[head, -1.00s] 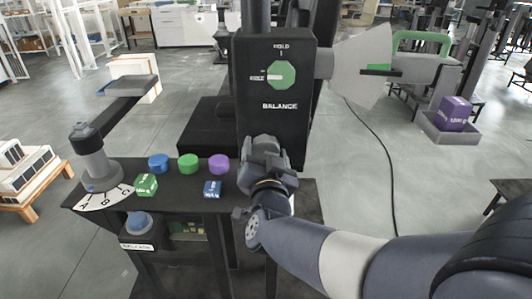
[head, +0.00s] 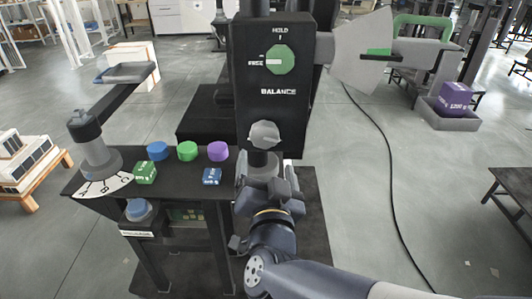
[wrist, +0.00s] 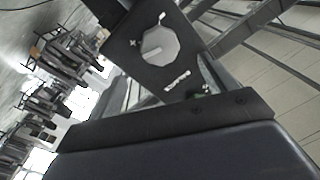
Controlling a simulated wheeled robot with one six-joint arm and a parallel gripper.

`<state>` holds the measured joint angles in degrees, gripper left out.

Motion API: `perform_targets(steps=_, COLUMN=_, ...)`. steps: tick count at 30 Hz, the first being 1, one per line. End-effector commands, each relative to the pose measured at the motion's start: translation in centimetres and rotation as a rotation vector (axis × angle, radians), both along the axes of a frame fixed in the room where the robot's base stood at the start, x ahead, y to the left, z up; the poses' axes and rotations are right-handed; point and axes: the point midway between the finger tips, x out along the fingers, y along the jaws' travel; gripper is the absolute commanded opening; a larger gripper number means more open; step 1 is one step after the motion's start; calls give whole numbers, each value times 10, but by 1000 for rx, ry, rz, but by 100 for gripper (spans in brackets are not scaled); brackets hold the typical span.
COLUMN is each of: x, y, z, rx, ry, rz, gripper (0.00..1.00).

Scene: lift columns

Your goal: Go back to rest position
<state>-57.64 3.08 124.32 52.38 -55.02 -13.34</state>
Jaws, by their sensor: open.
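My gripper (head: 266,185) is in the head view, in front of the black balance column (head: 276,112) and just below a round grey knob (head: 264,134) on it. The gripper is open, and I see nothing held in it. The knob shows clear above it. A green dial (head: 281,60) sits higher on the column, with its white pointer toward the left label, and "HOLD" above. In the wrist view the column's panel (wrist: 143,68) and a round pale dial (wrist: 160,48) appear tilted. A dark surface fills the bottom of that view.
The black bench (head: 190,180) holds blue (head: 158,150), green (head: 187,151) and purple (head: 218,151) round buttons, plus a green cube (head: 145,172) and a blue cube (head: 212,176). A purple cube (head: 456,98) sits in a grey tray (head: 450,121) at right.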

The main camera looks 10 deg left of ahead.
Motion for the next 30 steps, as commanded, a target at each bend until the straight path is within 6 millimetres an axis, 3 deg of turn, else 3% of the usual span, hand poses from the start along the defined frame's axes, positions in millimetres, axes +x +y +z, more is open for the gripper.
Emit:
perform_targets(steps=6, x=-12, y=-4, z=-1, rx=0, ry=0, rz=0, gripper=80)
perform_targets(steps=17, x=-11, y=-4, z=-1, rx=0, ry=0, rz=-1, gripper=80)
perform_targets(steps=23, x=6, y=1, z=0, rx=-1, ry=1, rz=-4, gripper=80)
perform_targets(steps=30, x=50, y=14, z=2, rx=-1, ry=1, rz=-5, gripper=80)
